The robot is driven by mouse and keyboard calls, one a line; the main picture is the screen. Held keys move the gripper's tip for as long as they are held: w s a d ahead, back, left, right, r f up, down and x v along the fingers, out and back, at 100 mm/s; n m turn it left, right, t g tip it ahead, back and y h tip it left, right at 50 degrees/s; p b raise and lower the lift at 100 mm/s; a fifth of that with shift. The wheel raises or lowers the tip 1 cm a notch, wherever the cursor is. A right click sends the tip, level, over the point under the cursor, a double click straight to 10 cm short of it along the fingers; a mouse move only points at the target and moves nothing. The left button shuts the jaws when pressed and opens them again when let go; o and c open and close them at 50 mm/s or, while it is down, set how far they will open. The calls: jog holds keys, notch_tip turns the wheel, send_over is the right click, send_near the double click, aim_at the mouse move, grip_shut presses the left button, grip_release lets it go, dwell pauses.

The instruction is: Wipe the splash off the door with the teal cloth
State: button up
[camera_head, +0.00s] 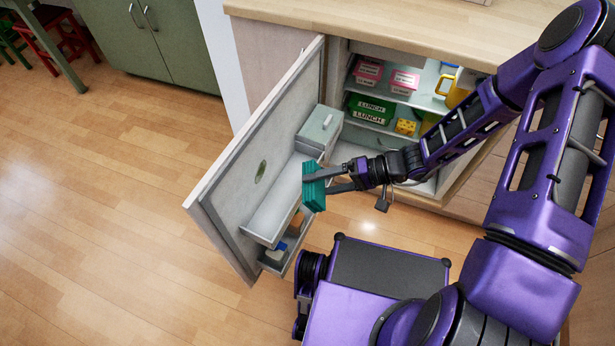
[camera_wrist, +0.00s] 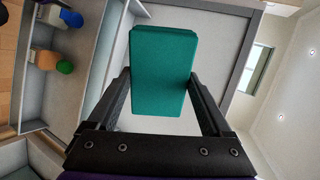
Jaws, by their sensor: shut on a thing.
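My gripper (camera_head: 325,180) is shut on the teal cloth (camera_head: 313,187), a thick folded block. In the wrist view the cloth (camera_wrist: 163,70) stands between the two fingers of my gripper (camera_wrist: 165,85). The open fridge door (camera_head: 230,186) stands to the left of my gripper, its inner face toward it. An olive-green splash (camera_head: 261,171) shows on the inner panel, left of the cloth and apart from it in the head view. In the wrist view the pale door panel (camera_wrist: 150,123) lies behind the cloth, and the splash is not visible there.
Door bins (camera_head: 268,235) jut from the door's inner face, holding bottles; a lidded grey-green compartment (camera_head: 320,127) sits above. The open fridge holds pink-labelled tubs (camera_head: 368,70), green lunch boxes (camera_head: 370,108) and a yellow jug (camera_head: 455,92). Wooden floor (camera_head: 110,200) left of the door is clear.

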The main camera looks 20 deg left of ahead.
aim_at(253, 181)
jog(key=shift+w+a+f+m+t+y+b, duration=0.4)
jog(key=shift+w+a+f+m+t+y, duration=0.65)
jog(key=shift+a, duration=0.7)
jog(key=shift+w+a+f+m+t+y+b, duration=0.55)
jog(key=shift+w+a+t, duration=0.5)
jog(key=shift+a, duration=0.75)
jog(key=shift+w+a+f+m+t+y+b, duration=0.3)
jog(key=shift+w+a+f+m+t+y, duration=0.6)
jog(key=shift+a+t, duration=0.65)
jog(key=shift+s+g+x, duration=0.1)
jog(key=shift+g+x, duration=0.05)
jog(key=shift+x, duration=0.4)
jog(key=shift+s+g+x, duration=0.1)
jog(key=shift+s+x, duration=0.05)
jog(key=shift+x, duration=0.35)
jog(key=shift+r, duration=0.15)
jog(key=shift+s+a+p, duration=0.2)
jog(key=shift+s+p, duration=0.35)
jog(key=shift+s, duration=0.5)
jog(key=shift+s+a+p, duration=0.1)
jog(key=shift+s+p, duration=0.25)
jog(key=shift+s, duration=0.55)
jog(key=shift+s+a+p, duration=0.25)
jog(key=shift+s+p, duration=0.25)
jog(key=shift+s, duration=0.45)
jog(key=shift+s+a+p, duration=0.25)
jog(key=shift+s+p, duration=0.2)
jog(key=shift+s, duration=0.5)
jog(key=shift+a, duration=0.1)
